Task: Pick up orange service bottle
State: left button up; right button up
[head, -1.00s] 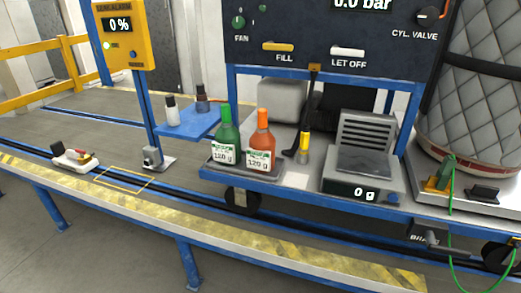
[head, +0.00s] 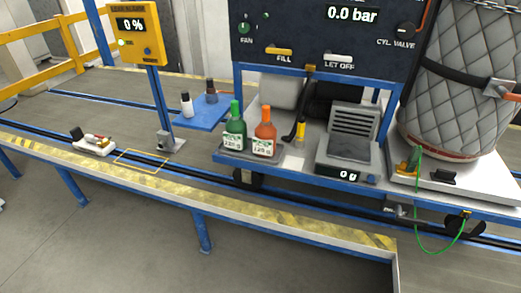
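The orange service bottle (head: 265,133) stands upright in a shallow grey tray (head: 238,158) on the blue-framed cart. It has a white label on its front. A green bottle (head: 235,128) of like shape stands just left of it in the same tray. Neither of my grippers shows in the head view.
A scale (head: 346,152) reading 0 g stands right of the bottles, with a black hose with a yellow end (head: 300,130) between. A blue shelf (head: 203,113) holds two small bottles. A yellow-striped rail (head: 190,188) runs in front of the cart. Floor before it is clear.

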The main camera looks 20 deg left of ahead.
aim_at(265, 141)
jog(key=u, duration=1.1)
jog(key=i, duration=1.25)
jog(key=z, duration=0.15)
